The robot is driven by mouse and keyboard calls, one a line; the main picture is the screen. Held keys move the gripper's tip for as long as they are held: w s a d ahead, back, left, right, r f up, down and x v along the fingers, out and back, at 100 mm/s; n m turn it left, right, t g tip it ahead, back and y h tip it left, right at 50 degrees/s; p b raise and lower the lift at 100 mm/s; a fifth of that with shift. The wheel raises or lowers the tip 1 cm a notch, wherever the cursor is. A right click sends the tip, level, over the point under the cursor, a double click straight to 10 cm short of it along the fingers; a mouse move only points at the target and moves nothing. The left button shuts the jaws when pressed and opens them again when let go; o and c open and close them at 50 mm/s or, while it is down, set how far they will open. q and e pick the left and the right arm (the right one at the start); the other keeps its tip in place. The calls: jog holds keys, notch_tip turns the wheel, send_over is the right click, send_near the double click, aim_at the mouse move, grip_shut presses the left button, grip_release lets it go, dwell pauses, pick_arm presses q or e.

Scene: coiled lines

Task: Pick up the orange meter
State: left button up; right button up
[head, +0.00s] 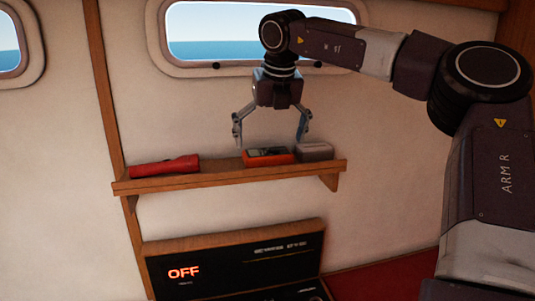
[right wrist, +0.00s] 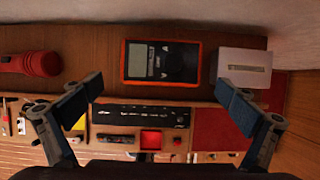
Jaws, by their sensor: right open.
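The orange meter (head: 267,157) lies on the wooden shelf (head: 220,178) between a red flashlight and a grey box. In the right wrist view the meter (right wrist: 161,62) shows its orange rim, small display and dark dial, ahead of the fingers. My right gripper (head: 271,133) hangs above the shelf, pointing down, with its fingers spread wide and nothing between them. It is above the meter and apart from it. In the right wrist view its two blue-padded fingers (right wrist: 163,98) stand to either side. My left gripper is not in view.
A red flashlight (head: 164,167) lies at the shelf's left, and a grey box (head: 315,151) sits close to the meter's right. Below is a dark panel (head: 235,262) reading OFF. A porthole window (head: 262,35) is in the wall behind.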

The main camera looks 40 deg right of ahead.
aim_at(269, 154)
jog(key=p+x, duration=0.1)
jog(key=x, duration=0.2)
jog(key=shift+d+f+p, duration=0.15)
jog(key=shift+f+p, duration=0.05)
jog(key=shift+p, duration=0.15)
jog(key=shift+w+f, duration=0.2)
jog(key=shift+f, duration=0.1)
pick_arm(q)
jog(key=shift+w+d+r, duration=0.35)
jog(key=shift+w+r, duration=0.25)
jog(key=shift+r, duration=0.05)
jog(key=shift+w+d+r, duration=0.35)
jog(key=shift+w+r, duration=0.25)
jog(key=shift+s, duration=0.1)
pick_arm(e)
jog(key=shift+c, duration=0.6)
jog(key=shift+s+r, duration=0.1)
jog(key=shift+c, duration=1.2)
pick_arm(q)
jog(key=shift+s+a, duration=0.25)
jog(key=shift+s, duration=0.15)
pick_arm(e)
jog(key=c, duration=0.7)
